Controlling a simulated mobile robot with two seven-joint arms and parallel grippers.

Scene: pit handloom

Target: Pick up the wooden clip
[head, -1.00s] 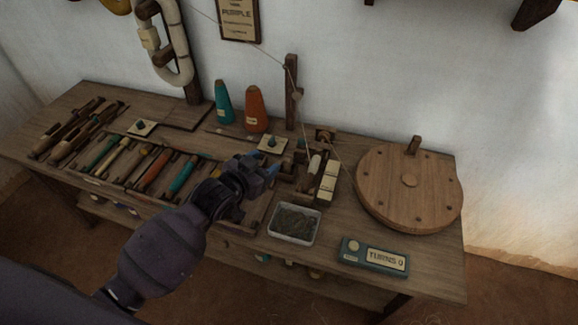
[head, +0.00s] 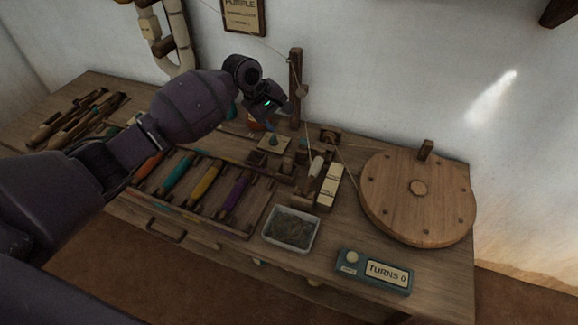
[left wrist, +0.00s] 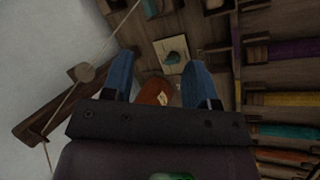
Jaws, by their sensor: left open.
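My left gripper (head: 268,112) is open and empty, held above the back of the bench beside an upright wooden post (head: 296,85). In the left wrist view its two blue fingers stand apart (left wrist: 160,82). A small round wooden piece sits on the post where a thread passes (head: 301,91); it also shows in the left wrist view (left wrist: 85,72), left of the fingers and apart from them. I cannot tell whether this piece is the wooden clip. An orange cone (left wrist: 154,93) shows between the fingers, mostly hidden by my gripper in the head view. My right gripper is not in view.
A card with a teal knob (head: 273,142) lies below the gripper. A rack of coloured bobbins (head: 205,187), a grey tray (head: 291,229), a round wooden wheel (head: 418,205) and a turns counter (head: 373,272) crowd the bench. A thread runs from the wall past the post.

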